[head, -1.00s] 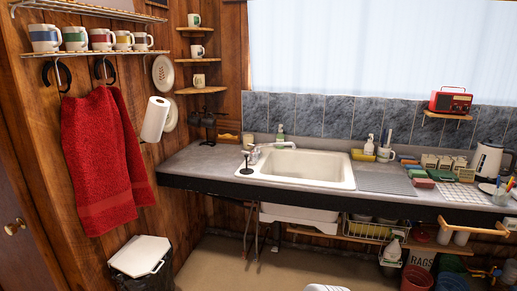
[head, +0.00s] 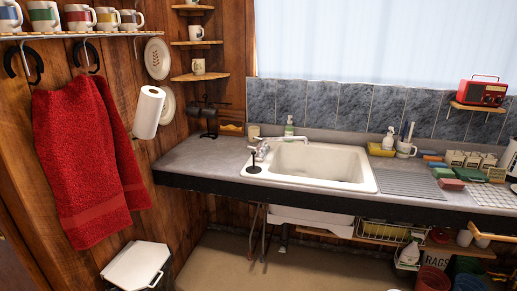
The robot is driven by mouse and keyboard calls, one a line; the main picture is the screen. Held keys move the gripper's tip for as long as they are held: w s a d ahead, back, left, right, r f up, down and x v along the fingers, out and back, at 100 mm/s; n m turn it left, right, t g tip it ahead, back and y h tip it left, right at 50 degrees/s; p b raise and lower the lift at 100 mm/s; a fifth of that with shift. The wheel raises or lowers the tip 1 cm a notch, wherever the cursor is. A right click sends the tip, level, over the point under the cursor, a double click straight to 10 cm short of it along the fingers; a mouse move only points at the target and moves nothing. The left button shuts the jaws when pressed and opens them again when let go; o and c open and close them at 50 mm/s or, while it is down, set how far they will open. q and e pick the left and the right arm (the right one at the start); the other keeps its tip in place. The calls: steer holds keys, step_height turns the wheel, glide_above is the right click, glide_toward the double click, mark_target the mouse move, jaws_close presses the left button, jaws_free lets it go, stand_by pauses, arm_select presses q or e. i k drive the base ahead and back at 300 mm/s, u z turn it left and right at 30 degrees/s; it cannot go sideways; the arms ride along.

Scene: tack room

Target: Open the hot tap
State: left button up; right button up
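The chrome tap (head: 262,149) stands at the left rear of the white sink (head: 340,185), with its spout reaching right over the basin. The tap is small in this view, and I cannot tell which handle is hot or how the handles are turned. A dark upright item (head: 253,162) stands at the sink's front left corner, just in front of the tap and partly overlapping its base. Neither of my grippers is in the head view.
A soap bottle (head: 289,127) stands behind the tap. A red towel (head: 88,160) and paper roll (head: 148,112) hang at left. A white-lidded bin (head: 137,268) stands below.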

mark_target(260, 150)
steer(key=z, duration=0.55)
steer(key=i, duration=1.25)
steer(key=u, duration=0.15)
